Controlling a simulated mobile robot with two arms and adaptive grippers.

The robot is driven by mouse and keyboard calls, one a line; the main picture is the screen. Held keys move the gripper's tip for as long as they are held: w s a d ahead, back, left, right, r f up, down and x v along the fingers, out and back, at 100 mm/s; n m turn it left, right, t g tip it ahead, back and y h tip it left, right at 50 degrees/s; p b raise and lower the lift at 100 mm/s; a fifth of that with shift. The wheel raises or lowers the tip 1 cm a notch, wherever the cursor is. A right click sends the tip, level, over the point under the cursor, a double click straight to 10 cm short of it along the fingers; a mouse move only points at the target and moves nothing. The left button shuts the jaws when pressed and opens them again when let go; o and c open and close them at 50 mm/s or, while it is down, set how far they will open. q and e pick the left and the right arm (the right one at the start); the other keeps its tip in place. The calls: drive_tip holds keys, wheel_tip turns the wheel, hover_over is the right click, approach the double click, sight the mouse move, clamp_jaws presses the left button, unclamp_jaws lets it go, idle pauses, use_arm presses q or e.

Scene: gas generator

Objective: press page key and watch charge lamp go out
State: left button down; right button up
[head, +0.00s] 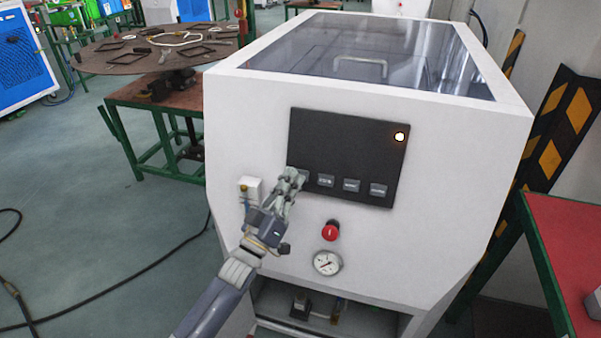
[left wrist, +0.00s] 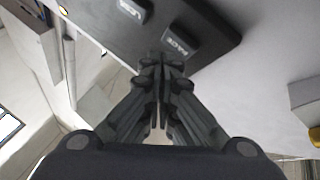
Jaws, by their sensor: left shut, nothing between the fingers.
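The dark control panel (head: 340,150) is on the front of the white generator (head: 240,135). A lit lamp (head: 400,136) glows at its upper right; I cannot read a label by it. A row of keys runs along its lower edge. The PAGE key (left wrist: 181,42) is readable in the left wrist view. In the head view, the leftmost key (head: 304,175) is partly hidden by my gripper. My left gripper (head: 291,174) is shut and empty, its fingertips beside the PAGE key at the panel's lower left. I cannot tell whether they touch it. My right gripper is not in view.
A red-topped table (head: 565,235) stands at right, and a green-framed table (head: 150,100) behind at left.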

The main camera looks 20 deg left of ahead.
use_arm(q)
drive_tip(key=s+p, duration=0.1)
drive_tip(key=s+r+p, duration=0.1)
drive_tip(key=s, duration=0.1)
drive_tip(key=s+p, duration=0.1)
drive_tip(key=s, duration=0.1)
drive_tip(key=shift+a+r, duration=0.1)
drive_tip(key=shift+r, duration=0.15)
idle(0.3)
drive_tip(key=shift+w, duration=0.1)
idle(0.5)
